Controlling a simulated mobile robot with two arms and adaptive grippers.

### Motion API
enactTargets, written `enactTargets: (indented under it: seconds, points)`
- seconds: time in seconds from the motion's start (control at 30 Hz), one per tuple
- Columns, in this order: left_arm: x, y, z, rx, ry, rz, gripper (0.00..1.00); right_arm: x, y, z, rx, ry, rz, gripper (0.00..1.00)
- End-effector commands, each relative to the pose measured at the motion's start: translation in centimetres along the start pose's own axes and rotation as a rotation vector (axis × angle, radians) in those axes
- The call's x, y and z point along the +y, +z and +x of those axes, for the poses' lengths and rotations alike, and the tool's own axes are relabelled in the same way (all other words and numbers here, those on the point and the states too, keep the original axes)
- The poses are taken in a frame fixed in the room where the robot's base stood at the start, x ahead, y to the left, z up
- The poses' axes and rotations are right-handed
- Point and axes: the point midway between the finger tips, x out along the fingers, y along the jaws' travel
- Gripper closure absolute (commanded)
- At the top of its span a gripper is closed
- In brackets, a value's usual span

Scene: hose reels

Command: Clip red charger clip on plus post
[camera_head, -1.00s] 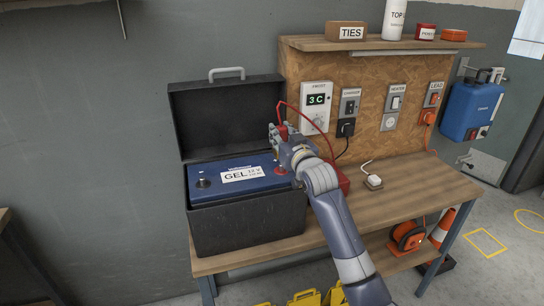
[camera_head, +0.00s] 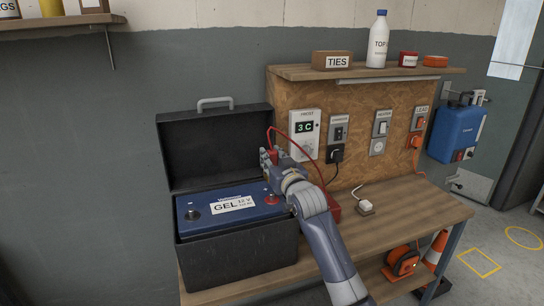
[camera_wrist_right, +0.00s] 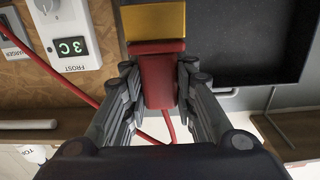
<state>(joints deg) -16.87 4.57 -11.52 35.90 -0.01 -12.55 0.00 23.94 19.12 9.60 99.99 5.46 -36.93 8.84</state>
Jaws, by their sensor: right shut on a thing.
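My right gripper (camera_head: 269,158) is shut on the red charger clip (camera_head: 274,155) and holds it up above the battery's right end. In the right wrist view the clip (camera_wrist_right: 158,82) sits between the fingers, with its gold-coloured jaw (camera_wrist_right: 155,20) pointing away from the gripper. The blue gel battery (camera_head: 232,205) stands in an open black box (camera_head: 240,254). Its plus post with a red base (camera_head: 271,199) is at the right end, below the clip and apart from it. A dark post (camera_head: 193,214) is at the left end. My left gripper is not in view.
The box's raised lid (camera_head: 215,145) stands behind the battery. A red cable (camera_head: 312,156) loops from the clip to a red charger (camera_head: 334,209) behind my arm. The frost unit (camera_head: 304,132) and switches hang on the board. The workbench (camera_head: 410,215) is clear at right.

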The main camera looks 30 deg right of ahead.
Motion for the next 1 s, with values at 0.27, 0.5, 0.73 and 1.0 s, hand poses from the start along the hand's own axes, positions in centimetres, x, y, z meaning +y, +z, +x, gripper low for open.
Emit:
enactTargets:
  seconds: [0.27, 0.5, 0.73, 1.0]
  points:
    - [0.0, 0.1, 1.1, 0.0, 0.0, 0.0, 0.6, 0.0, 1.9, 0.0, 0.0, 0.0, 0.0, 1.0]
    - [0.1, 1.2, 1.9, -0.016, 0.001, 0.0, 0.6, 0.0, 3.4, 0.0, 0.0, 0.0, 0.0, 1.0]
    - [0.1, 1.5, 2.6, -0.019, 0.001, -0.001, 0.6, 0.0, 4.7, 0.0, 0.001, 0.0, 0.0, 1.0]
    - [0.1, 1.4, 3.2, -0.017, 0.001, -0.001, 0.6, 0.0, 6.2, 0.0, 0.0, 0.0, 0.0, 1.0]
